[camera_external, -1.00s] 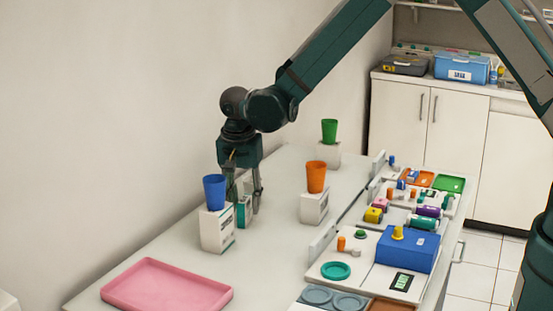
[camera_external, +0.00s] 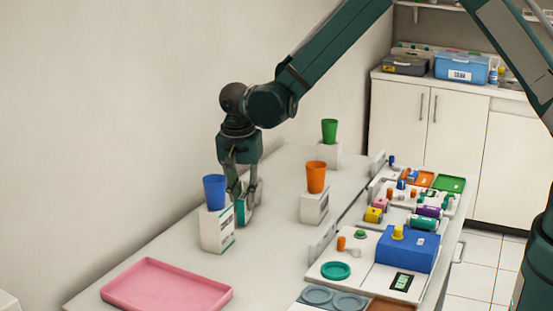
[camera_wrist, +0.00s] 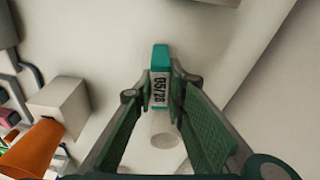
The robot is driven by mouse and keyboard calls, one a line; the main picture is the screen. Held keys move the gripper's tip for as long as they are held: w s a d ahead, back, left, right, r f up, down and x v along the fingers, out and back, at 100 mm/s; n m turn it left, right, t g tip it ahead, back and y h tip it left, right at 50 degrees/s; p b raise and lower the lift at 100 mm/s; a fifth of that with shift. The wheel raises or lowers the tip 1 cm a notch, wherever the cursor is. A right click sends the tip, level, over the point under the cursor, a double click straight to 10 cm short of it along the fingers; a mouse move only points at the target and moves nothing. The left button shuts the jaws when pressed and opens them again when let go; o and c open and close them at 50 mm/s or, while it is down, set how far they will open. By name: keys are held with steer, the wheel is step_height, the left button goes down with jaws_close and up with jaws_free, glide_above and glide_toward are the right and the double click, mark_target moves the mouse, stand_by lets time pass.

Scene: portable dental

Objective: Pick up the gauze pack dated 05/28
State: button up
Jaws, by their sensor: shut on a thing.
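The gauze pack (camera_wrist: 160,91) is a small teal and white block with a label reading 05/28 in the wrist view. My gripper (camera_wrist: 161,88) is shut on it, with a green-padded finger on each side of it. In the external view, the fingers (camera_external: 243,203) point down around the teal pack (camera_external: 241,213), just right of the white box with the blue cup. The fingers partly hide the pack there. I cannot tell whether its bottom touches the table.
The blue cup (camera_external: 214,192) stands on a white box (camera_external: 212,231) close to my gripper. An orange cup (camera_external: 316,177) and a green cup (camera_external: 329,131) stand on white boxes. A pink tray (camera_external: 167,286) lies in front. Sorted trays and a blue box (camera_external: 407,249) line the right side.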

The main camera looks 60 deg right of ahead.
mark_target(244, 196)
step_height(244, 196, up, 9)
stand_by(0.5)
